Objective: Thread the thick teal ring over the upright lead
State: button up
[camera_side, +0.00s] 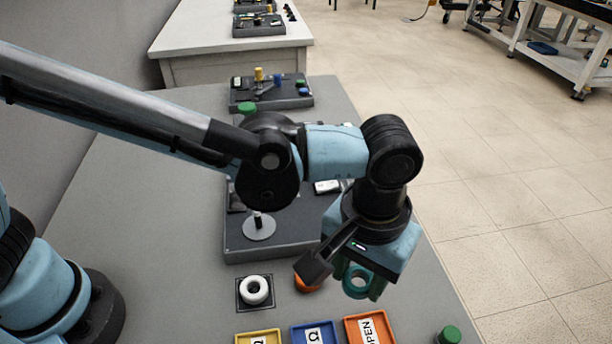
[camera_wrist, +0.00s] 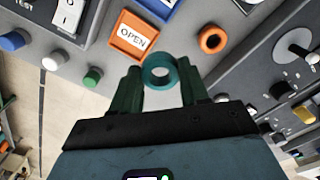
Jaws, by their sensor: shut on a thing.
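My gripper (camera_wrist: 160,82) is shut on the thick teal ring (camera_wrist: 172,68), which sits between the two fingertips. In the side view the teal ring (camera_side: 357,292) hangs under the wrist at the right, above the front of the table, partly behind a finger. A thin upright lead (camera_side: 257,218) stands on a pale round disc on the dark panel, left of and behind my gripper. The lead's upper part is hard to make out under my arm. The disc and lead also show at the right of the wrist view (camera_wrist: 311,58), apart from the ring.
A white ring (camera_side: 254,291) lies on a dark square pad. Yellow (camera_side: 258,334), blue (camera_side: 300,337) and orange (camera_side: 352,325) labelled trays line the front. A green knob (camera_side: 449,335) stands at the right edge.

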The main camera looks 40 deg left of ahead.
jog(key=s+d+r, duration=0.1)
jog(key=s+r, duration=0.1)
jog(key=s, duration=0.1)
jog(key=r+n, duration=0.1)
jog(key=n, duration=0.8)
send_over(257, 211)
jog(key=shift+r, duration=0.2)
jog(key=shift+f, duration=2.45)
jog(key=shift+f, duration=0.5)
jog(key=o, duration=1.1)
jog(key=shift+o, duration=0.4)
